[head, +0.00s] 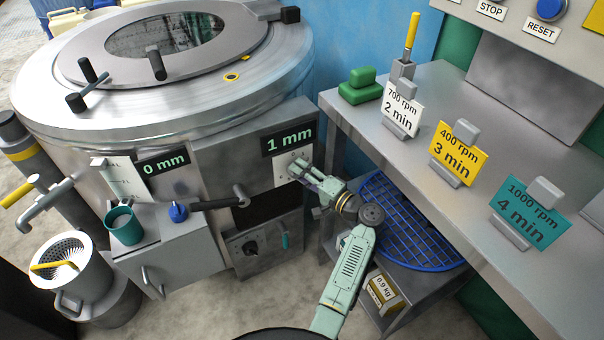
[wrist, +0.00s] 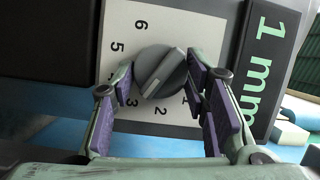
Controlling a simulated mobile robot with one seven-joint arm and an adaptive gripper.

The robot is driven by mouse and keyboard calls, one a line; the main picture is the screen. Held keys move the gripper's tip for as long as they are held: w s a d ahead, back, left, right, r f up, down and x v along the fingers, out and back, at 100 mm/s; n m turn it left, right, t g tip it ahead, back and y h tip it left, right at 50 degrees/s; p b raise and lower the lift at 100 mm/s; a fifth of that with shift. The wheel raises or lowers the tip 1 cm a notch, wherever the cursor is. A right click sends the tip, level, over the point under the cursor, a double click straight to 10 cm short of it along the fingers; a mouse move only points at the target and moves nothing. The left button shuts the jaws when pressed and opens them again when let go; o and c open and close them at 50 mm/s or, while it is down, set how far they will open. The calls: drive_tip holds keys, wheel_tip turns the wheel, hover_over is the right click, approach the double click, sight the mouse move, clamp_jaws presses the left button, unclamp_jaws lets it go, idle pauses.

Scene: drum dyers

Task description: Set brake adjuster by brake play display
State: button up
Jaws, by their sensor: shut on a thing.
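In the head view my gripper (head: 304,174) hides most of the knob.
A second display (head: 165,164) reads 0 mm on the left of the drum machine. A black-handled lever (head: 215,203) sticks out left of my gripper. A steel table (head: 450,105) with several rpm cards stands right, a blue grid (head: 410,225) below it.

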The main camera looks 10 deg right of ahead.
drive_tip(key=o, duration=1.1)
drive_tip(key=shift+o, duration=0.2)
drive_tip(key=v, duration=1.2)
